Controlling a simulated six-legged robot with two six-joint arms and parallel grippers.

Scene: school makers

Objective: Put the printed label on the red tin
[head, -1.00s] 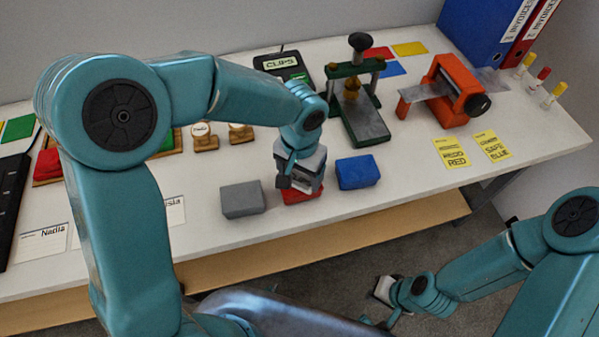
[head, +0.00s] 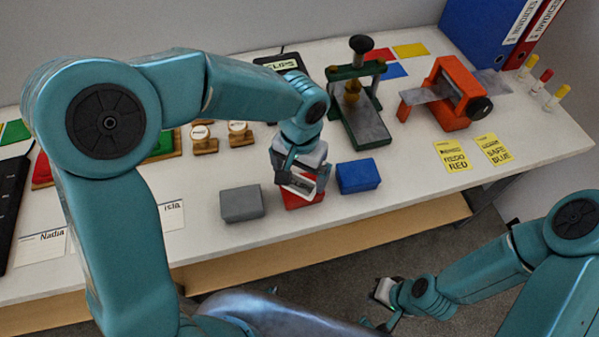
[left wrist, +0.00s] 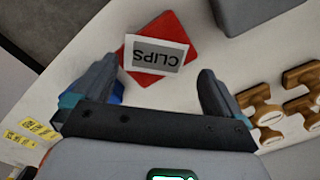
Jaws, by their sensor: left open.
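The red tin (head: 303,203) stands near the front edge of the table, between a grey tin and a blue tin. In the left wrist view the red tin (left wrist: 178,26) has the white printed label (left wrist: 156,45) reading CLIPS over its top, turned at an angle to the tin's edges. The label (head: 299,184) also shows between my fingers in the head view. My left gripper (left wrist: 155,88) is open, directly above the tin, with one finger on each side and not holding the label. My right gripper (head: 384,291) is low beyond the table front; its jaws are unclear.
The grey tin (head: 241,204) and blue tin (head: 358,176) flank the red tin closely. Behind are the label maker (head: 281,62), a green press (head: 357,112) and an orange machine (head: 447,95). Wooden stamps (head: 239,133) stand left of my gripper.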

